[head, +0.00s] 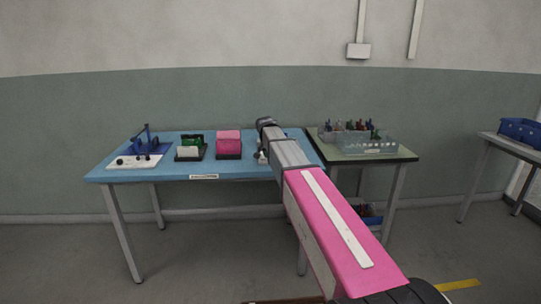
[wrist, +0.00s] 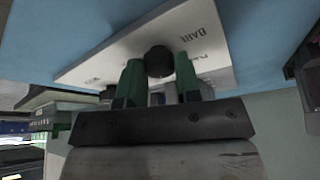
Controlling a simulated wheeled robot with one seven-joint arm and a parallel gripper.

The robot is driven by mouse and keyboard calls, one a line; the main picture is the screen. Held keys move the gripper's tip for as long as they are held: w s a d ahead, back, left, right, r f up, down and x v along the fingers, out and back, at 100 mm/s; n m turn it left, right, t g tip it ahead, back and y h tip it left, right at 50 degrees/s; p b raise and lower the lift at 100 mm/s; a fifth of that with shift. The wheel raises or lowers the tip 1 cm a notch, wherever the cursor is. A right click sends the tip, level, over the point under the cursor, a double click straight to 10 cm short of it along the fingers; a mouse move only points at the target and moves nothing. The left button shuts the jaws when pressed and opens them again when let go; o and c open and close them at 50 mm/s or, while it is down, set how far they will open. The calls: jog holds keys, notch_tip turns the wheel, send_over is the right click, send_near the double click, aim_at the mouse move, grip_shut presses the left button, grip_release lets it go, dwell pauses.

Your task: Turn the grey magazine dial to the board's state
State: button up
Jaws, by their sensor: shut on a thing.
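In the wrist view, my gripper (wrist: 158,75) has its two green fingers on either side of a dark round dial (wrist: 158,60) and is shut on it. The dial stands on a white panel (wrist: 95,68) with printed lettering; "DARK" is readable, and other words are too small or cut off. Another dark knob (wrist: 107,91) shows beside the left finger. I cannot tell from its colour whether the held dial is the grey one, and its pointer mark is not visible. In the head view, my arm hides the gripper and most of the panel at the right of the blue table (head: 235,170).
A white board (head: 133,163) with dark knobs and a blue fixture (head: 148,146) stands at the table's left. A clear crate (head: 372,145) stands on the right table.

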jog(key=shift+m, duration=0.6)
jog(key=o, duration=0.9)
jog(key=shift+o, duration=0.2)
jog(key=v, duration=1)
jog(key=shift+a+r, duration=0.3)
jog(key=shift+r, duration=0.1)
